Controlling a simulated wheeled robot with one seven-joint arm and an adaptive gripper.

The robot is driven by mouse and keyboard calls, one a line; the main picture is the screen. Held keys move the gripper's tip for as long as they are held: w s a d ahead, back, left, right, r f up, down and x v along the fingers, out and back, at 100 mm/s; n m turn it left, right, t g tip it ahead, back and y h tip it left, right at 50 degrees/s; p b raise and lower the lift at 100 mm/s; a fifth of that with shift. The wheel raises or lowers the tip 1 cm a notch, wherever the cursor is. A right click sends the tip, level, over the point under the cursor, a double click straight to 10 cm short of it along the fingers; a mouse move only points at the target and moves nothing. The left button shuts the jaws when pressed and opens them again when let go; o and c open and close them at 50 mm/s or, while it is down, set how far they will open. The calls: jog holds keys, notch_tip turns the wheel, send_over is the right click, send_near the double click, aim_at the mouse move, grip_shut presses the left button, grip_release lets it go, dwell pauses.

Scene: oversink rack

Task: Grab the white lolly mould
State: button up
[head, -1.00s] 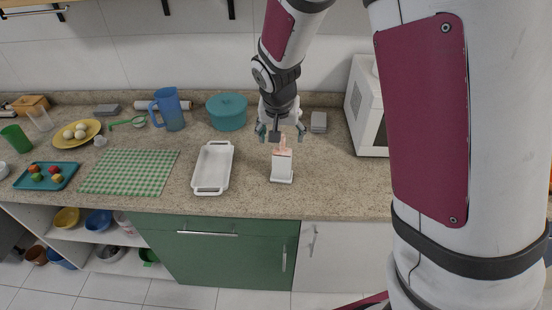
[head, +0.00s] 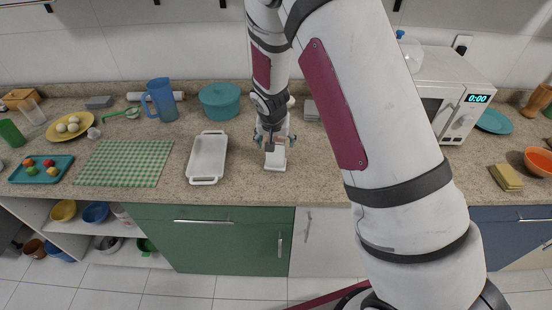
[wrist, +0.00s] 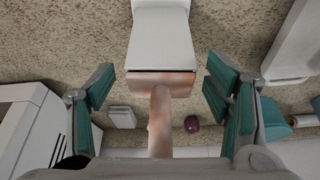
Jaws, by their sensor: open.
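The white lolly mould (head: 275,162) stands upright on the counter, right of the white tray. In the wrist view its white body (wrist: 160,35) is at top centre, with a pinkish-brown top and a stick-like piece pointing toward the camera. My gripper (head: 274,138) is over the mould in the head view and hides part of its top. In the wrist view my gripper (wrist: 160,78) is open, one teal-padded finger on each side of the mould's top, with gaps visible on both sides. The fingers do not appear to touch it.
The white tray (head: 220,157) lies close on the left. A teal pot (head: 220,103) and a grey block (head: 311,110) stand behind. A microwave (head: 455,115) is at right. A purple round object (wrist: 192,124) shows in the wrist view. The green checked cloth (head: 125,163) lies further left.

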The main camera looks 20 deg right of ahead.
jog(key=shift+w+d+f, duration=0.1)
jog(key=shift+w+f, duration=0.15)
jog(key=shift+f, duration=0.35)
jog(key=shift+c, duration=0.6)
jog(key=c, duration=1.5)
jog(key=shift+r, duration=0.1)
